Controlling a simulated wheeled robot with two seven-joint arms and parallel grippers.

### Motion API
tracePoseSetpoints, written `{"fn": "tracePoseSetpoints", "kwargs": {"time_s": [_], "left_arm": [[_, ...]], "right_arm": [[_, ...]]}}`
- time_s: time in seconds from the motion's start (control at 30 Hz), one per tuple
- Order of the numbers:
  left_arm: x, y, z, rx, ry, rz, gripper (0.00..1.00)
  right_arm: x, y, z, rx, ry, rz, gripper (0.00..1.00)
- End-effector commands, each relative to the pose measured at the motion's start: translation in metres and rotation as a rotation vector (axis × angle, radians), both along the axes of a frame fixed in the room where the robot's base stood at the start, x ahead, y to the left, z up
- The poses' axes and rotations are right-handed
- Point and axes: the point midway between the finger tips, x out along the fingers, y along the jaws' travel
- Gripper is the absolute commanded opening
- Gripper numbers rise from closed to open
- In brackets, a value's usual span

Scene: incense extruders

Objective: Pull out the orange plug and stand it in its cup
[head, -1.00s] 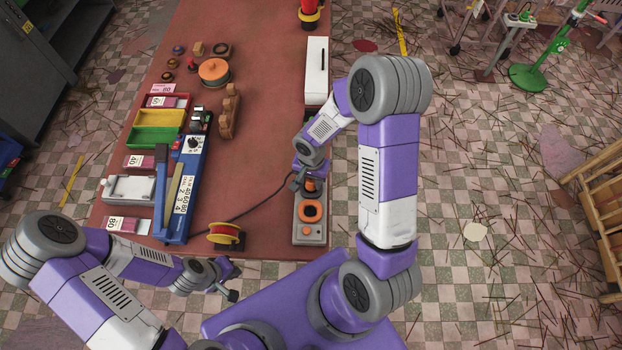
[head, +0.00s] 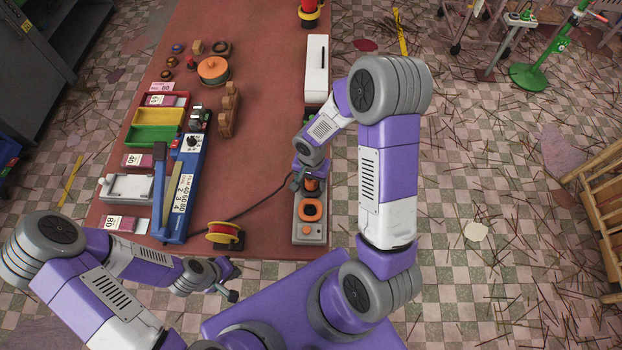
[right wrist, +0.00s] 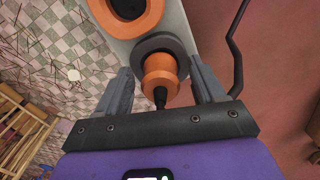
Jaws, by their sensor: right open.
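The orange plug (right wrist: 160,72) with a black tip sits in a dark round socket on a grey block (right wrist: 188,28) in the right wrist view. It shows in the head view (head: 311,185), partly hidden by my right gripper. The orange cup (head: 310,210) with a dark opening is on the same block, nearer to me; it also shows at the top of the right wrist view (right wrist: 148,20). My right gripper (right wrist: 160,68) is open, with one finger on each side of the plug and gaps visible. My left gripper (head: 229,289) hangs off the table's front edge; its jaws are too small to read.
A black cord runs over the red table (head: 265,150) to the block. A red and yellow spool (head: 223,234) stands left of the block, and a blue device (head: 185,190) lies beyond it. A white box (head: 316,65) stands behind the block.

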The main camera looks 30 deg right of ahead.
Motion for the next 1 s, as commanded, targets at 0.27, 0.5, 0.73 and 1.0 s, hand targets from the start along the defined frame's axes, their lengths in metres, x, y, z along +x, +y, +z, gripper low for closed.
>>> {"fn": "tracePoseSetpoints", "kwargs": {"time_s": [0.27, 0.5, 0.73, 1.0], "left_arm": [[0.0, 0.0, 0.004, 0.0, 0.0, 0.0, 0.0], [0.0, 0.0, 0.007, 0.0, 0.0, 0.0, 0.0], [0.0, 0.0, 0.008, 0.0, 0.0, 0.0, 0.0], [0.0, 0.0, 0.008, 0.0, 0.0, 0.0, 0.0]], "right_arm": [[0.002, 0.0, 0.029, 0.001, -0.006, 0.0, 0.69], [0.002, -0.001, 0.066, 0.0, -0.004, -0.001, 0.69], [0.001, -0.001, 0.076, 0.0, 0.0, 0.0, 0.69], [0.001, -0.001, 0.076, 0.0, 0.0, 0.0, 0.69]]}}
